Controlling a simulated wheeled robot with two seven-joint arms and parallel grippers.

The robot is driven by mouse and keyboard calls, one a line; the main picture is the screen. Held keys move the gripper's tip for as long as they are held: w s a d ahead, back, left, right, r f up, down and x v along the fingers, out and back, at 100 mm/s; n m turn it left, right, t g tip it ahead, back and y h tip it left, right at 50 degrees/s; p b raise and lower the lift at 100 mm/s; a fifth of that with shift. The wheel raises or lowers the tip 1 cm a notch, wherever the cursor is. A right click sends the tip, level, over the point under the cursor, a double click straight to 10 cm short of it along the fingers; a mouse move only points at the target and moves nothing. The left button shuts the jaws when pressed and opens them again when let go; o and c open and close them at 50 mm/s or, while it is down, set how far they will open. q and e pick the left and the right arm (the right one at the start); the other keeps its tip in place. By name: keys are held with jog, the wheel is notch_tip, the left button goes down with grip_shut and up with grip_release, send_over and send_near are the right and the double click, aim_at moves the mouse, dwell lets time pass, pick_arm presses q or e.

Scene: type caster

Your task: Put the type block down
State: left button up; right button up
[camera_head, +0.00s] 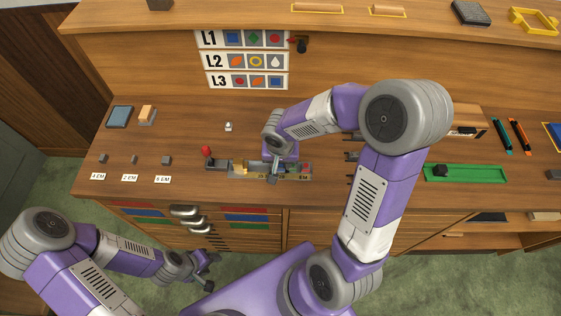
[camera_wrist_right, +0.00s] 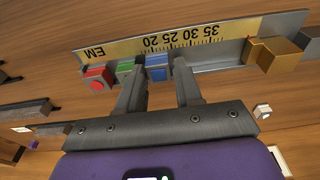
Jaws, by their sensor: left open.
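My right gripper (camera_head: 276,172) points down over the metal composing stick (camera_head: 240,171) on the bench. In the right wrist view the two fingers (camera_wrist_right: 158,72) flank a blue type block (camera_wrist_right: 157,67) closely, and the gripper looks shut on it. The block stands against the stick's brass scale (camera_wrist_right: 192,37). A green block (camera_wrist_right: 126,73) is just left of it, and a red block (camera_wrist_right: 97,78) is further left, both in the stick. A brass slider (camera_wrist_right: 273,55) sits at the other end. My left gripper (camera_head: 208,271) is open and empty, in front of the bench.
A panel (camera_head: 242,60) lists rows L1, L2 and L3. Small grey spacers (camera_head: 166,159) stand behind EM labels at the left. A red knob (camera_head: 207,150) is beside the stick's left end. A green tray (camera_head: 478,173) lies at the right. Bench between spacers and knob is clear.

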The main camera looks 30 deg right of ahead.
jog(key=shift+d+r+p, duration=0.1)
jog(key=shift+r+p, duration=0.2)
jog(key=shift+p, duration=0.1)
pick_arm(q)
notch_tip(320, 180, up, 3)
jog(key=shift+r+p, duration=0.15)
jog(key=shift+p, duration=1.1)
pick_arm(e)
notch_tip(320, 180, up, 12)
jog(key=s+a, duration=0.1)
jog(key=shift+s+f, duration=0.2)
jog(key=shift+s, duration=0.1)
